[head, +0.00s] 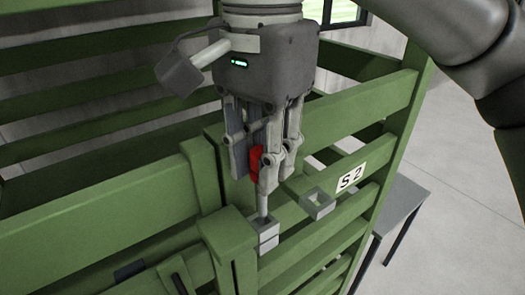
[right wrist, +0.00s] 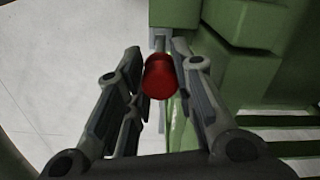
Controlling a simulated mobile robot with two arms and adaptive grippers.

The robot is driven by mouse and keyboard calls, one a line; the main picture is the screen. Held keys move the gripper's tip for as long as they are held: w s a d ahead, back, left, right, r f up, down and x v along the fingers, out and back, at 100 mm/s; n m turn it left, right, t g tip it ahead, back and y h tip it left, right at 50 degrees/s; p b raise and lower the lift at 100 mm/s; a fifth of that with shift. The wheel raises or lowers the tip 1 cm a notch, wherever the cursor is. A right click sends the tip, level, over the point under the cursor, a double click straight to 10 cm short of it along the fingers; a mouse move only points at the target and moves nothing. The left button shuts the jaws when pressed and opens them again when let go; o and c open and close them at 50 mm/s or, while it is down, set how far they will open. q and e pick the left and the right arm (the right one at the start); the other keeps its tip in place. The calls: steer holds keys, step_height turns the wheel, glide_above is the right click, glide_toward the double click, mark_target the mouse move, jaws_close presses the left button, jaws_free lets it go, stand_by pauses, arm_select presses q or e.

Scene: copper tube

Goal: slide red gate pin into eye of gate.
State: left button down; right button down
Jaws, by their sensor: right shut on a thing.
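My right gripper (head: 262,165) is shut on the red gate pin, gripping its red head (head: 254,160). The pin's grey shaft (head: 263,203) points down below the fingers, nearly upright. Its lower end meets the top of a grey square eye (head: 268,240) on the green gate. I cannot tell how deep the shaft sits in it. In the right wrist view, the red head (right wrist: 159,76) is between the two fingers. The shaft and eye are mostly hidden there. My left gripper is not in view.
A second grey square bracket (head: 317,204) sticks out from a rail to the right, near the white "S 2" label (head: 351,177). Green posts and rails (head: 225,245) stand close around the gripper. A grey table (head: 400,205) stands beyond, with open floor to the right.

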mark_target(263, 212)
steer(key=shift+f+b, duration=3)
steer(key=shift+f, duration=0.95)
steer(key=c, duration=1.1)
jaws_free()
steer(key=shift+c, duration=0.2)
steer(key=shift+r, duration=0.15)
step_height(263, 212, up, 12)
steer(key=shift+f, duration=0.1)
